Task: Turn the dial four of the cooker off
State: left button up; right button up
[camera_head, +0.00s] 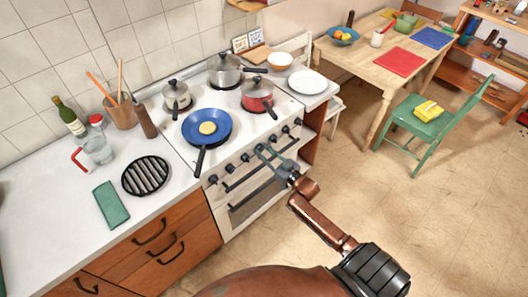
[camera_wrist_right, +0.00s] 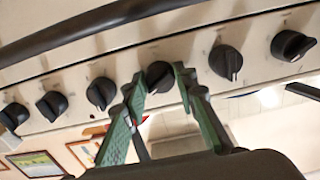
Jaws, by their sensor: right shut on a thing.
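The white cooker (camera_head: 247,166) stands between the counters, with a row of black dials along its front. My right gripper (camera_head: 262,151) reaches to the middle of this row. In the right wrist view, the green finger pads of my right gripper (camera_wrist_right: 160,88) are on both sides of one black dial (camera_wrist_right: 160,75), which I take to be dial four. The gripper is shut on it, and the pads partly hide it. Other dials show on either side, such as one to the right (camera_wrist_right: 226,62) and one to the left (camera_wrist_right: 100,93). My left gripper is not in view.
On the hob are a blue pan (camera_head: 222,124), its handle jutting over the front edge, a red pot (camera_head: 257,99) and other pots. An oven handle (camera_wrist_right: 80,33) runs close to the dials. The counter (camera_head: 60,205) is on the left; open floor lies to the right.

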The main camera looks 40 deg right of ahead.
jog(key=shift+n, duration=0.3)
jog(key=n+p, duration=0.1)
jog(key=n, duration=0.1)
jog(key=shift+n, duration=0.3)
jog(key=n, duration=0.2)
jog(key=shift+n+p, duration=0.3)
jog(key=n, duration=0.2)
jog(key=shift+n, duration=2)
jog(key=o, duration=1.1)
jog(key=shift+d, duration=0.1)
jog(key=shift+o, duration=0.2)
